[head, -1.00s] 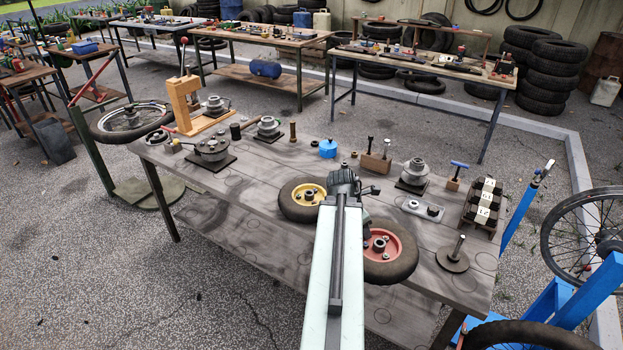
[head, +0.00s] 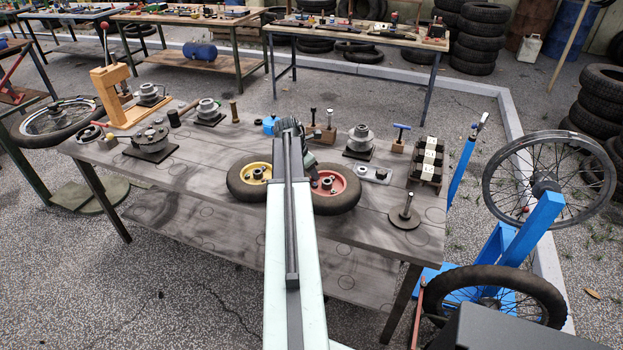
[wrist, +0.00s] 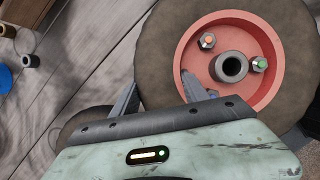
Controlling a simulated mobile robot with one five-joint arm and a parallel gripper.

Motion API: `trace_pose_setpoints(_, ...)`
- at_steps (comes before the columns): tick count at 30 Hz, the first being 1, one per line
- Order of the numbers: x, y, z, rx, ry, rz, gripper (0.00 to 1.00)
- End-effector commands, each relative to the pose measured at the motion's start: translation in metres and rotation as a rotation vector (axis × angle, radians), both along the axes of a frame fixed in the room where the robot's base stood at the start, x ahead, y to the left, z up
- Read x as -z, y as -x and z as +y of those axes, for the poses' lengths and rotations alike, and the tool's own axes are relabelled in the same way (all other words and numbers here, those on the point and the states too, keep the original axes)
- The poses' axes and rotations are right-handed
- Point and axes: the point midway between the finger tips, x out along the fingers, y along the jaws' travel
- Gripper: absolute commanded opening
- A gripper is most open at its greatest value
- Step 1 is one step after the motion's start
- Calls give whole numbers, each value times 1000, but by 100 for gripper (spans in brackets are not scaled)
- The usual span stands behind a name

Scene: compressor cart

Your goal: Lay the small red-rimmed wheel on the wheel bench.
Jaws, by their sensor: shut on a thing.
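The small red-rimmed wheel (head: 350,203) has a dark tyre and lies flat over the front middle of the grey wheel bench (head: 208,155). My gripper (head: 312,180) reaches over its left side. In the wrist view, the fingers of my gripper (wrist: 158,80) straddle the tyre of the red-rimmed wheel (wrist: 222,38), one finger inside the red rim and one outside. My gripper is shut on the tyre. I cannot tell whether the wheel touches the bench top or hovers just above it.
A yellow-rimmed wheel (head: 240,188) lies close left of the red-rimmed one. A post on a round base (head: 405,218) stands to the right. Hubs, tools and a dark block tray (head: 427,165) line the back and right. The bench's front left top is clear.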

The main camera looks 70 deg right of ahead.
Motion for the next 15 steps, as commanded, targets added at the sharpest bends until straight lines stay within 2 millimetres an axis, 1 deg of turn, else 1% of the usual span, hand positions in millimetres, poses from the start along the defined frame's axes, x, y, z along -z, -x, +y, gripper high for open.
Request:
trace_pose_setpoints(1,16,1,1,0,-1,2,4)
trace_pose_setpoints(3,28,1,1,0,-1,2,4)
trace_pose_setpoints(5,35,1,1,0,-1,2,4)
trace_pose_setpoints(7,38,1,1,0,-1,2,4)
trace_pose_setpoints(10,34,1,2,0,-1,2,4)
trace_pose_setpoints(15,35,0,2,0,-1,2,4)
